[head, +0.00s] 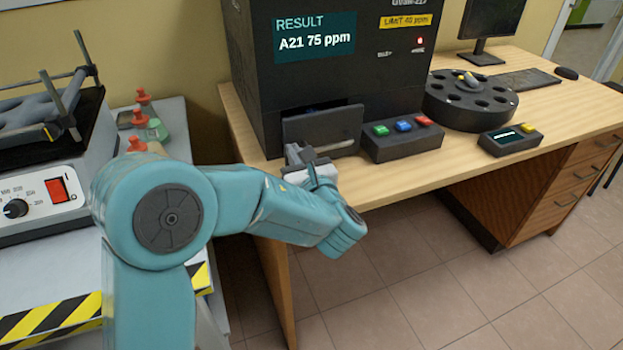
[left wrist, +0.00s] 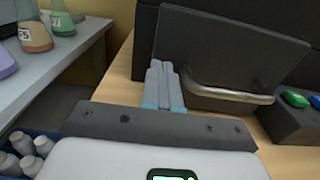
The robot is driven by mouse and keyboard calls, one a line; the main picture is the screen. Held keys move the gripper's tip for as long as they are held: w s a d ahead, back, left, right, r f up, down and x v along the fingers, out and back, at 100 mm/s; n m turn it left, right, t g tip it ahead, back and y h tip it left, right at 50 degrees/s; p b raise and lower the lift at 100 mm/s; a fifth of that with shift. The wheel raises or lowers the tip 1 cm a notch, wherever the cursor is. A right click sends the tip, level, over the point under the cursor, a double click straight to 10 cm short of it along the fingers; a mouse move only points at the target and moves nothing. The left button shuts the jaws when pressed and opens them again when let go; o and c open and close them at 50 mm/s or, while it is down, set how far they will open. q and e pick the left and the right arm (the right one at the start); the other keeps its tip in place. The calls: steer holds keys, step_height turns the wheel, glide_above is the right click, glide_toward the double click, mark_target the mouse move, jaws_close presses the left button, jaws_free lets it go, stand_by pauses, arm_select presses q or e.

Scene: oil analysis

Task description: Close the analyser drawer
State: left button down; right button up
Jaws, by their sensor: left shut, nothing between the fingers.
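The analyser (head: 345,80) is a dark box on the wooden desk, its screen reading "RESULT A21 75 ppm". Its drawer (head: 325,128) has a dark front panel that stands out from the body, with a dark gap above and behind it, so it is partly open. The drawer front also shows in the left wrist view (left wrist: 235,50), with its metal bar handle (left wrist: 230,94). My left gripper (head: 296,152) is shut and empty at the lower left of the drawer front. In the left wrist view its fingers (left wrist: 162,68) are together, left of the handle; contact with the panel is unclear.
A button box (head: 402,138) with green, blue and red buttons stands right of the drawer. A round sample carousel (head: 470,102) and a small device (head: 511,139) sit farther right. A grey bench (head: 185,125) with flasks is at the left, across a gap.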

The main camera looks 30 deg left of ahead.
mark_target(287, 141)
arm_select(q)
steer(key=x, duration=0.4)
steer(key=shift+w+a, duration=0.15)
steer(key=shift+a, duration=0.05)
steer(key=shift+r, duration=0.3)
arm_select(e)
steer(key=shift+r, duration=0.2)
steer(key=shift+s+d, duration=0.1)
